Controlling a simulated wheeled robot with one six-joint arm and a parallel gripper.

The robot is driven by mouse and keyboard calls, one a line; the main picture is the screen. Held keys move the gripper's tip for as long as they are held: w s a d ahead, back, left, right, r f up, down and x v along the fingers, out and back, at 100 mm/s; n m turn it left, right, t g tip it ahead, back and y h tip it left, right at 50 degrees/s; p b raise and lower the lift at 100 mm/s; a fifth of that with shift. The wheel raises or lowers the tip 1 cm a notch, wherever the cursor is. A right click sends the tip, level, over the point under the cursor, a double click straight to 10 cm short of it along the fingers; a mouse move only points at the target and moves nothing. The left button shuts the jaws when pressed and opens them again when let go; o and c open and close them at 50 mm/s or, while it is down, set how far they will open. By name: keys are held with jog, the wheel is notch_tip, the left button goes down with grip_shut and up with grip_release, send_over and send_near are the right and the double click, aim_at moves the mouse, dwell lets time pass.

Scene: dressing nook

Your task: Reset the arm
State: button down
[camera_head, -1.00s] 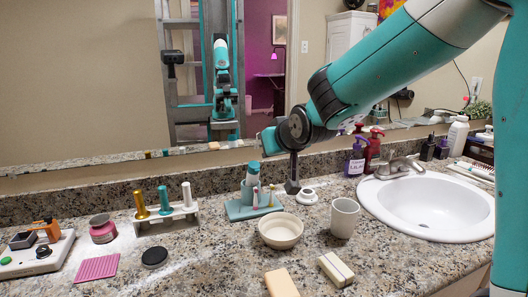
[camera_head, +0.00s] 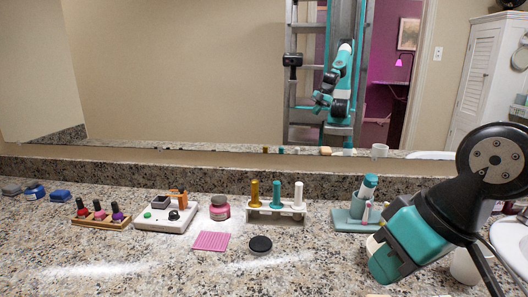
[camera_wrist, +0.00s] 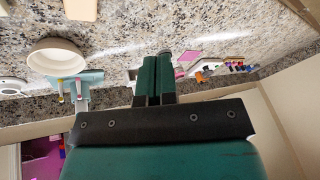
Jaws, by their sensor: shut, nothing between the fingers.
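My gripper (camera_wrist: 156,66) shows in the wrist view with its two dark green fingers together and nothing between them. It hangs above the speckled counter. In the head view my arm's end is at the lower right, in front of the sink side of the counter; its fingertips cannot be made out there. In the wrist view a cream bowl (camera_wrist: 56,56) and a teal tray (camera_wrist: 92,76) with small items lie to the left of the fingers, and a pink mat (camera_wrist: 190,56) to the right.
A rack with three rollers (camera_head: 277,210), a black round lid (camera_head: 260,244), a pink jar (camera_head: 220,208), a white control box (camera_head: 164,218) and a nail polish stand (camera_head: 101,218) line the counter. A white cup (camera_head: 466,268) and sink (camera_head: 510,245) are partly behind my arm. The left front counter is clear.

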jog(key=s+a+n+g+p, duration=0.1)
jog(key=s+n+g, duration=0.15)
jog(key=s, duration=0.45)
notch_tip(320, 180, up, 14)
jog(key=p, duration=1.3)
jog(key=shift+m+p, duration=0.3)
jog(key=shift+m, duration=0.05)
